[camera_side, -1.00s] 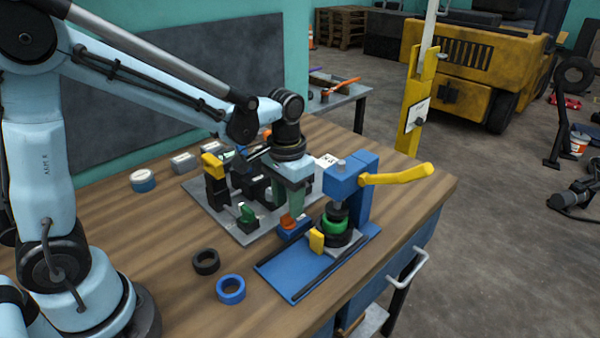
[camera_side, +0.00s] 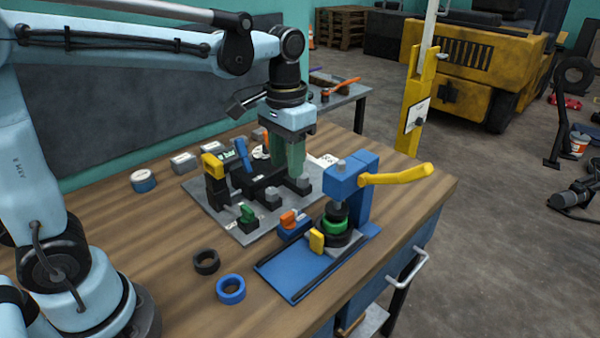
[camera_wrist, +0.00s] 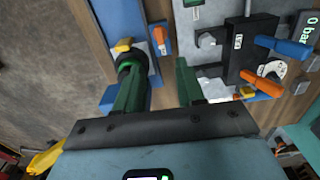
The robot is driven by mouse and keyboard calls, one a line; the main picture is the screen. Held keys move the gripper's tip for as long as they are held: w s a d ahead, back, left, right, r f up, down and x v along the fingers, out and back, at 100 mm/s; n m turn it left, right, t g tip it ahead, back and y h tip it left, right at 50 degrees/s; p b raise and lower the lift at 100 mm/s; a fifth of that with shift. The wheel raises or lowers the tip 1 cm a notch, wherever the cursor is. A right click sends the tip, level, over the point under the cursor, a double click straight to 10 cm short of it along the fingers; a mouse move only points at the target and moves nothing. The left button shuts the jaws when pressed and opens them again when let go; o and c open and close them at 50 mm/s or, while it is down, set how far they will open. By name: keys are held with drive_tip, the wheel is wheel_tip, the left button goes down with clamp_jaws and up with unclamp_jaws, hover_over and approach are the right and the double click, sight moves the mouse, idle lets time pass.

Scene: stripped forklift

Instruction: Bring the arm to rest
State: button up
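My gripper (camera_side: 288,173) hangs fingers down above the grey plate at the back of the bench, behind the blue press. In the wrist view my gripper (camera_wrist: 160,68) has its two green fingers well apart, with nothing between them. A small blue block with an orange top (camera_side: 291,222) stands to the left of the press, clear of the fingers; its orange part also shows in the wrist view (camera_wrist: 161,40).
The blue press (camera_side: 345,187) has a yellow handle (camera_side: 398,175) and a green ring (camera_side: 333,226) in its stack. The grey plate (camera_side: 232,229) carries a manifold with a yellow lever (camera_side: 212,166). A black ring (camera_side: 206,262) and blue ring (camera_side: 230,288) lie in front.

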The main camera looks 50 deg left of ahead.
drive_tip(key=shift+s, duration=0.1)
drive_tip(key=s+a+f+t, duration=0.2)
drive_tip(key=s+t, duration=0.5)
drive_tip(key=shift+s+a+f, duration=0.2)
drive_tip(key=shift+s+f, duration=0.05)
drive_tip(key=shift+f, duration=0.15)
